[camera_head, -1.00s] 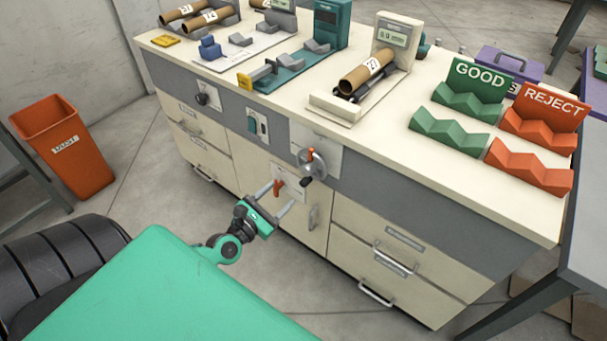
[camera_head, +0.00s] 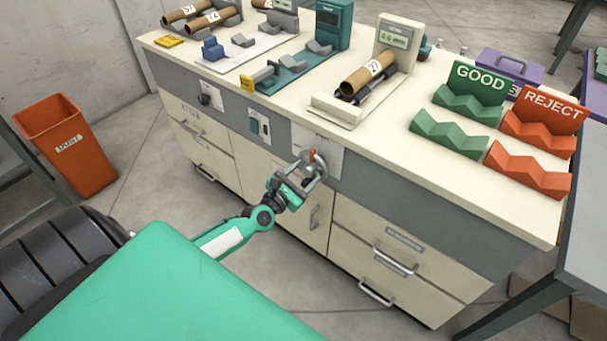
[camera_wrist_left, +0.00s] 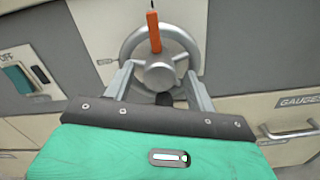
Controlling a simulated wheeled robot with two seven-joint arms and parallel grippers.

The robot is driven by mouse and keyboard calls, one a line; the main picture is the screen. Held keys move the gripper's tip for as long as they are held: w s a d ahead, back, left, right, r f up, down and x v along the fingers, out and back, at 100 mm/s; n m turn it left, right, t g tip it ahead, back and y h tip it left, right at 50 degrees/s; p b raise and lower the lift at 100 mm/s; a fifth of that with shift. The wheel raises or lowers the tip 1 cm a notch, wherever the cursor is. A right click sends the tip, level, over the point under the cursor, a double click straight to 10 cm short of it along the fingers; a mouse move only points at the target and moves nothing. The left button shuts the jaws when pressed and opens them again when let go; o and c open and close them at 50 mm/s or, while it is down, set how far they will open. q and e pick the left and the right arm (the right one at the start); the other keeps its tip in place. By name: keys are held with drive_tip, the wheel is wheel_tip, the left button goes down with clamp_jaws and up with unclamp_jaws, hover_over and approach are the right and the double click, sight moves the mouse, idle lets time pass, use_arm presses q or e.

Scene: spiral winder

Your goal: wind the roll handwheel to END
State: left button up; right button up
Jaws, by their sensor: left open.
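The roll handwheel (camera_head: 317,161) is a grey metal wheel on a pale plate on the cabinet front. In the left wrist view the handwheel (camera_wrist_left: 191,34) shows its round hub and an orange handle or pointer (camera_wrist_left: 154,32) standing upward. My left gripper (camera_head: 311,172) is at the wheel, its jaws open. In the left wrist view the left gripper (camera_wrist_left: 160,82) has one finger on each side of the lower hub; I cannot tell whether they touch it. A dark knob (camera_wrist_left: 164,99) shows low between the fingers. The END mark is not readable. My right gripper is not in view.
A brown roll (camera_head: 368,74) lies on a stand on the benchtop above the wheel. A switch (camera_head: 259,125) sits left of the wheel on the front panel. Drawer handles (camera_head: 394,259) stick out below right. An orange bin (camera_head: 70,147) stands on the floor at left.

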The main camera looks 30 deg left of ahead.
use_arm(q)
drive_tip(key=c, duration=1)
